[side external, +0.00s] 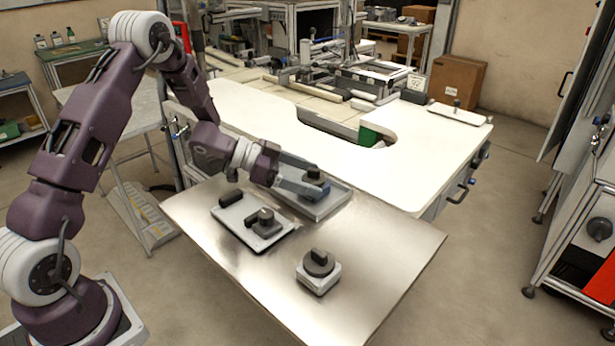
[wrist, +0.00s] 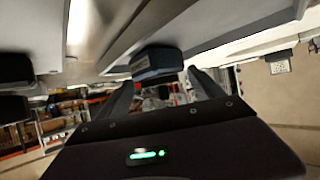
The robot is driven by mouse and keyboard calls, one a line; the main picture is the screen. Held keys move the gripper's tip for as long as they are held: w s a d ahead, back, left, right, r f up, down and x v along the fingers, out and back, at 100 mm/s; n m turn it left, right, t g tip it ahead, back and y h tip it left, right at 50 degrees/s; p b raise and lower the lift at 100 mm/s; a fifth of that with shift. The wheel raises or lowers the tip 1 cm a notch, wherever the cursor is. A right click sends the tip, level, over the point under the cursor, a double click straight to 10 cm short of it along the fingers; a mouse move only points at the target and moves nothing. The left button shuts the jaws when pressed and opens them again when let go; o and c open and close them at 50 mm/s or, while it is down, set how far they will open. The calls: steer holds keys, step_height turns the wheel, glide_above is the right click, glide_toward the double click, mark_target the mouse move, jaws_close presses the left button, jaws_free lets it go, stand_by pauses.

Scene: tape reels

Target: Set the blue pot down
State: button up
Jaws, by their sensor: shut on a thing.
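The blue pot (side external: 314,181) is small and dark, with a dark knob on top in the side view. It sits between the fingertips of my gripper (side external: 312,182), over a shallow grey tray (side external: 322,211). In the wrist view the pot (wrist: 157,62) shows as a dark blue block between the two fingers of my gripper (wrist: 160,80). My gripper is shut on it. The fingers hide part of its sides, and I cannot tell whether its underside touches the tray.
A pale tray (side external: 232,220) with dark parts lies left of the pot on the metal table (side external: 385,255). A white block with a dark knob (side external: 318,272) stands nearer the front. The table's right side is clear. A white bench (side external: 420,165) adjoins behind.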

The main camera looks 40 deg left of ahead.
steer(key=o, duration=2.1)
steer(key=shift+f, duration=0.1)
